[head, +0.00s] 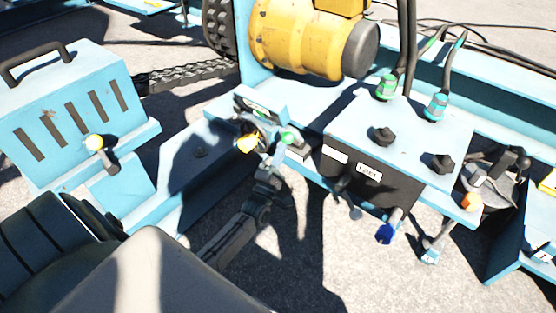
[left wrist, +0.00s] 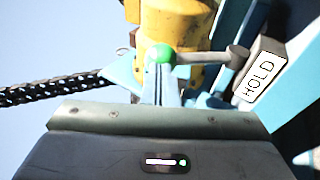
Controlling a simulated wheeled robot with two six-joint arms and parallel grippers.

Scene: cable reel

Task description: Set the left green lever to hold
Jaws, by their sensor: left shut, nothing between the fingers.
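The green lever's ball knob (head: 287,138) shows in the head view by a small panel left of the black-fronted box. In the left wrist view the green knob (left wrist: 160,54) is at the left end of a grey rod, which runs right to a dark pivot. A white HOLD label (left wrist: 262,79) sits to the right of that pivot. My left gripper (head: 279,152) is shut and empty, its tips close to the green knob. In the left wrist view the fingers reach up to just below the knob; I cannot tell whether they touch. My right gripper does not show.
A yellow drum (head: 300,40) is behind.

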